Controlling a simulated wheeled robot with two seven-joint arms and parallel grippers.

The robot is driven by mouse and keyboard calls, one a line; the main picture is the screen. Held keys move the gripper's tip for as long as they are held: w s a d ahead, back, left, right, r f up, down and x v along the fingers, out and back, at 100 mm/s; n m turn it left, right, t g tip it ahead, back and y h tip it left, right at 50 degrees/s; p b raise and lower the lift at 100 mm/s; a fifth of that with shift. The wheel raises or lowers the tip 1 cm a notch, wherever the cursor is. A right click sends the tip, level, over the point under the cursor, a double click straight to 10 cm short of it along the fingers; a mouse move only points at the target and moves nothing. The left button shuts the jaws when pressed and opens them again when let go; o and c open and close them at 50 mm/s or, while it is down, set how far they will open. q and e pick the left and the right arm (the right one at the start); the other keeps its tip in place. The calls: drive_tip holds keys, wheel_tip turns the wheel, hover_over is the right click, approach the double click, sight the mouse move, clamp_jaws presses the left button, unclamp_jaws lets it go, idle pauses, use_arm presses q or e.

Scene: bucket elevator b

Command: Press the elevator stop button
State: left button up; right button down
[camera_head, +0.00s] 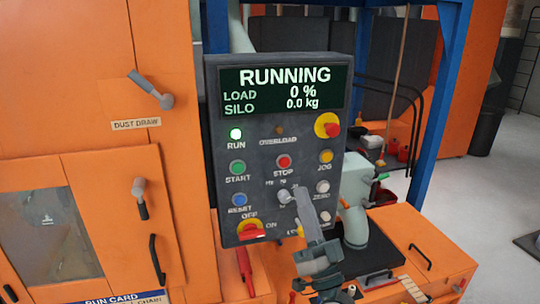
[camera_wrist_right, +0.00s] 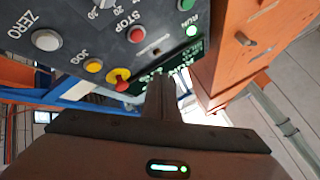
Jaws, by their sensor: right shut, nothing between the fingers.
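The red STOP button (camera_head: 283,161) sits in the middle of the dark control panel (camera_head: 222,185), with its label below it. It also shows in the right wrist view as the red STOP button (camera_wrist_right: 136,34), at upper left of the fingers. My right gripper (camera_head: 300,192) is shut and empty, in front of the panel, below and slightly right of the button in the head view. In the right wrist view its fingers (camera_wrist_right: 161,82) point toward the panel; the button looks clear of them. The display (camera_head: 285,88) reads RUNNING, load 0 %, silo 0.0 kg. My left gripper is not in view.
Near the button are the green START button (camera_head: 237,168), the yellow JOG button (camera_head: 325,170), a selector knob (camera_head: 284,196) and a red-on-yellow emergency knob (camera_head: 327,125). The green RUN lamp (camera_head: 236,134) is lit. Orange cabinets (camera_head: 95,60) stand left; a blue post (camera_head: 440,90) stands right.

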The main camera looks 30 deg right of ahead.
sight(284, 162)
drive_tip(key=shift+r+h, duration=0.3)
drive_tip(key=shift+r, duration=0.45)
drive_tip(key=shift+s, duration=0.1)
drive_tip(key=shift+w+d+b, duration=0.35)
drive_tip(key=shift+w, duration=1.1)
drive_tip(key=shift+w+d+b, duration=0.35)
drive_tip(key=shift+w, duration=1.1)
drive_tip(key=shift+w+d+b, duration=0.35)
drive_tip(key=shift+w, duration=1.1)
drive_tip(key=shift+w+d, duration=0.15)
drive_tip(key=shift+w, duration=0.65)
drive_tip(key=shift+s, duration=0.1)
drive_tip(key=shift+s+a+p, duration=0.2)
drive_tip(key=shift+s+p, duration=0.1)
drive_tip(key=shift+s, duration=0.4)
